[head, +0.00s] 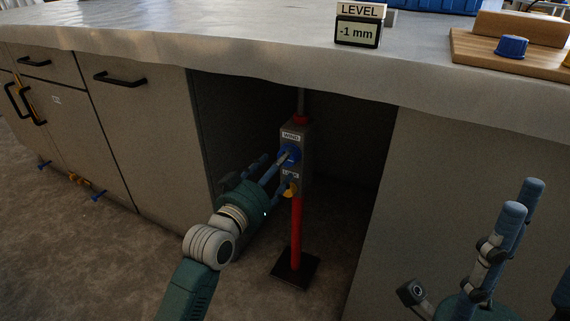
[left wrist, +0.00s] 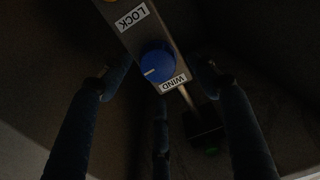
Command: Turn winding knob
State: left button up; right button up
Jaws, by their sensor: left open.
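The blue winding knob (head: 289,154) sits under the WIND label on a grey box on a red post below the bench top. In the left wrist view the blue knob (left wrist: 157,65) has a white pointer mark. My left gripper (head: 277,168) is open in front of the box. In the left wrist view its fingers stand on both sides of the knob, with a third finger below it; contact cannot be told. A yellow LOCK knob (head: 291,189) is below the blue one. My right gripper (head: 521,203) is open and empty at the lower right.
A level display (head: 357,33) on the bench top (head: 230,38) reads -1 mm. The post stands on a dark base plate (head: 295,268) between cabinet walls. A wooden board (head: 480,60) with a blue cap lies at the right. Drawers with handles are at left.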

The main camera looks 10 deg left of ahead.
pick_arm(q)
jog(key=b+x, duration=0.1)
jog(key=x, duration=0.2)
jog(key=shift+w+d, duration=0.1)
jog(key=shift+w, duration=0.3)
jog(key=c, duration=1.1)
jog(key=shift+r, duration=0.1)
jog(key=shift+c, duration=0.2)
